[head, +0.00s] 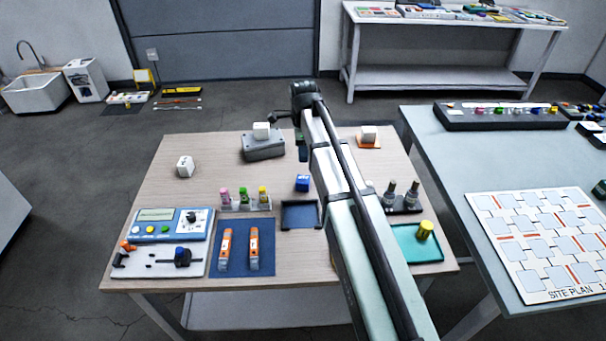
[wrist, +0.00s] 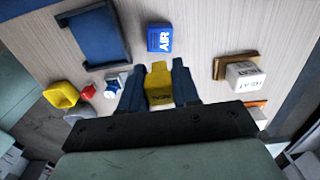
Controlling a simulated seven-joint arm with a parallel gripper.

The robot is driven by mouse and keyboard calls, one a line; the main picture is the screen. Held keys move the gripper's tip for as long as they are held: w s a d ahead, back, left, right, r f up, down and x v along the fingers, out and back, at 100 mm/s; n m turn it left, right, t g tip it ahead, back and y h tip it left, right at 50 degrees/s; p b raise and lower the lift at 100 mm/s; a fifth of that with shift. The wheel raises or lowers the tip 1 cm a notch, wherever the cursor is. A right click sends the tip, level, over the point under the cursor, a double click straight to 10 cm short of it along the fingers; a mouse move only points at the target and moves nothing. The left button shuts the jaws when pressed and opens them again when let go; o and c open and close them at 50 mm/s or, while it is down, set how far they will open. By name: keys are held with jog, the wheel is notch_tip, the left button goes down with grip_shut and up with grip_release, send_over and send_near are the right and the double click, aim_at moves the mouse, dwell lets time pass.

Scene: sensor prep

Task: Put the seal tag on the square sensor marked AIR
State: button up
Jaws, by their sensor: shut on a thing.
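The square sensor marked AIR is a blue cube (wrist: 159,39) with white lettering, resting on the wooden table. It also shows in the head view (head: 302,183), just left of my arm. My gripper (wrist: 158,88) is shut on a yellow tag (wrist: 158,76) with dark lettering too small to read surely; this appears to be the seal tag. The tag sits between the blue fingers, apart from the AIR cube, which lies just beyond the fingertips in the wrist view. In the head view my arm hides the tag, and the fingers (head: 302,147) show only partly.
A white cube apparently marked HEAT (wrist: 245,75) stands on a brown-orange base right of my gripper. A dark blue tray (wrist: 97,65) lies left of the AIR cube. Other white cubes stand at left (head: 185,166) and on a grey box (head: 263,148). Bare tabletop surrounds the AIR cube.

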aim_at(303, 179)
jog(key=shift+f, duration=4.25)
jog(key=shift+f, duration=0.15)
jog(key=o, duration=1)
notch_tip(303, 179, up, 12)
jog(key=shift+r, duration=0.2)
